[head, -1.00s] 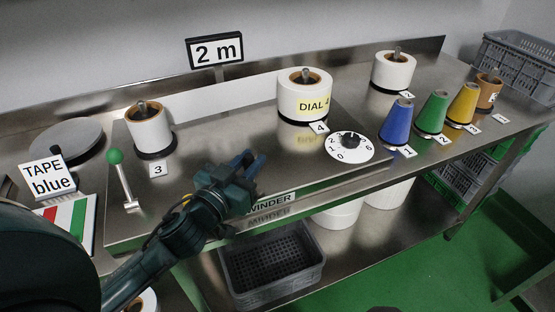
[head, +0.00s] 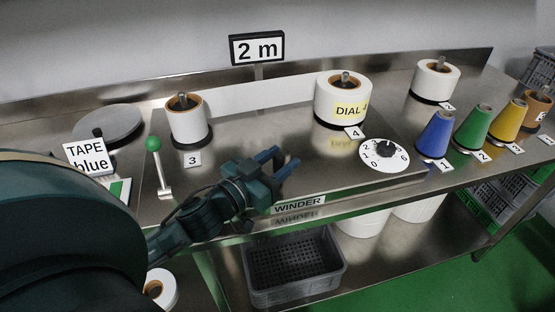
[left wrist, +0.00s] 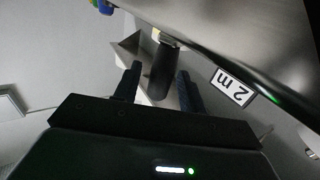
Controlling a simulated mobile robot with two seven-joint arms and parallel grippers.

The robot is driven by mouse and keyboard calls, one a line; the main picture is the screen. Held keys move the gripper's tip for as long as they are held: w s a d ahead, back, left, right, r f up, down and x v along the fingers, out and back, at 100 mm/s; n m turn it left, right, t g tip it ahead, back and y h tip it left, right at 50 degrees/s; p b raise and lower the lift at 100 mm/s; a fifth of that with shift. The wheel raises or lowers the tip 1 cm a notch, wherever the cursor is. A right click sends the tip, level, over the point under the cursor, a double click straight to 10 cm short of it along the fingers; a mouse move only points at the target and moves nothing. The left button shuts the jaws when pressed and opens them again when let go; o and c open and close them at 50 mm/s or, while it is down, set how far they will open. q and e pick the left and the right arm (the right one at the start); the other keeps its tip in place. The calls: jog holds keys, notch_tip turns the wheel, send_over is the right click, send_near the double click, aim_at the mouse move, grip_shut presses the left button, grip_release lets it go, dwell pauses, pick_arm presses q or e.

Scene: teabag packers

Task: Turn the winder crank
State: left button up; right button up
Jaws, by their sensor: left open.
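The winder crank is a metal lever with a green ball knob (head: 153,144), standing upright at the left end of the steel winder plate (head: 255,150) in the head view. My left gripper (head: 281,163) is open above the plate, right of the crank and apart from it. The fingers point toward the right and back. In the left wrist view the open fingers (left wrist: 157,84) show with a dark cylinder beyond and between them; I cannot tell what it is. The crank does not show there. My right gripper is not in view.
A white roll (head: 189,122) stands behind the crank, another roll (head: 343,99) farther right. A numbered dial (head: 384,155) is at the plate's right. Coloured cones, such as the blue one (head: 434,136), stand beyond it. A sign reading TAPE blue (head: 87,155) is left of the crank.

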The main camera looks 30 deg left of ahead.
pick_arm(q)
jog(key=shift+s, duration=0.1)
jog(key=s+a+b, duration=0.2)
jog(key=s, duration=1)
jog(key=shift+s+a, duration=0.3)
jog(key=shift+s, duration=0.05)
